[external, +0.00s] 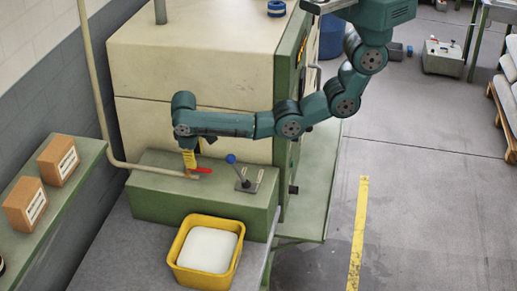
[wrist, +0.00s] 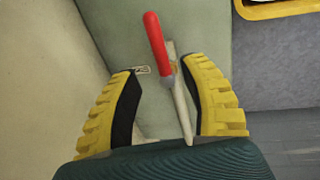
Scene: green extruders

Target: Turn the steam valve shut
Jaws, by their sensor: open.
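The steam valve's red lever handle (wrist: 157,42) lies ahead of my gripper in the wrist view, joined to a pale pipe (wrist: 181,108) that runs between the fingers. In the external view the red handle (external: 203,170) shows at the pipe's end on top of the green box (external: 155,205). My gripper (wrist: 168,88) has yellow fingers with black pads, spread wide apart on both sides of the pipe, with nothing gripped. In the external view my gripper (external: 190,172) points down at the valve, just left of the red handle. Contact cannot be told.
A blue-knobbed lever (external: 232,160) stands on the green box, right of the valve. A yellow bin (external: 180,240) with white content sits in front. The cream machine (external: 190,60) rises behind. Cardboard boxes (external: 60,160) rest on a shelf at left.

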